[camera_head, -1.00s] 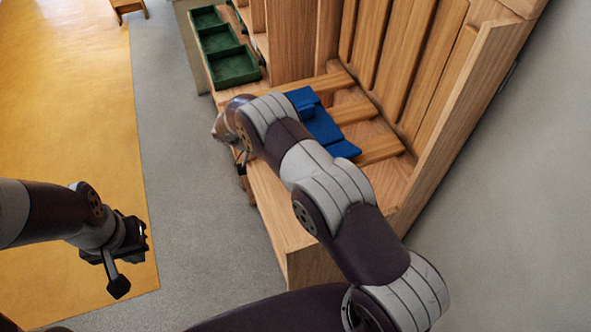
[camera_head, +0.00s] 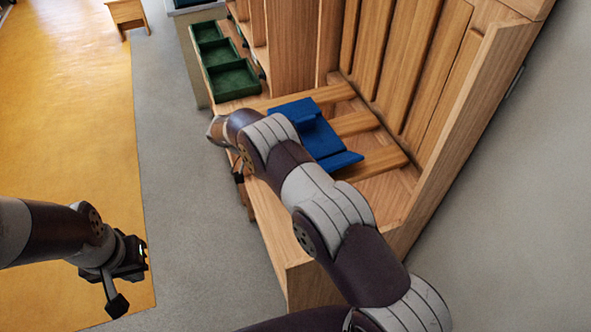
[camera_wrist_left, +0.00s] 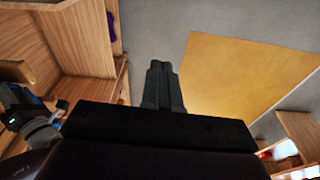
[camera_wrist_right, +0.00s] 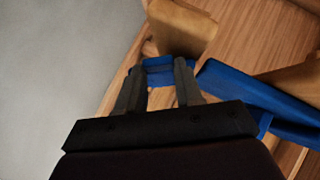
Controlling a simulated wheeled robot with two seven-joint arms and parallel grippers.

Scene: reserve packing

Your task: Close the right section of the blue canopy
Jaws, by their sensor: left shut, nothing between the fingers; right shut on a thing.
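The blue canopy (camera_head: 322,138) lies across the wooden slats in the head view, with a flat middle and a raised flap at each end. My right arm covers part of its near left side. In the right wrist view, my right gripper (camera_wrist_right: 158,70) is shut on a small blue part of the canopy (camera_wrist_right: 250,90), beside the rounded end of a wooden slat. In the head view the right fingers are mostly hidden by my arm. My left gripper (camera_head: 117,303) is shut and empty over the floor at the lower left, far from the canopy; its fingers show in the left wrist view (camera_wrist_left: 160,75).
The wooden frame (camera_head: 440,165) has a tall slatted back and a side wall on the right. A green tray with compartments (camera_head: 228,76) stands at the upper left. A yellow floor area (camera_head: 70,110) and grey floor (camera_head: 185,190) are clear.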

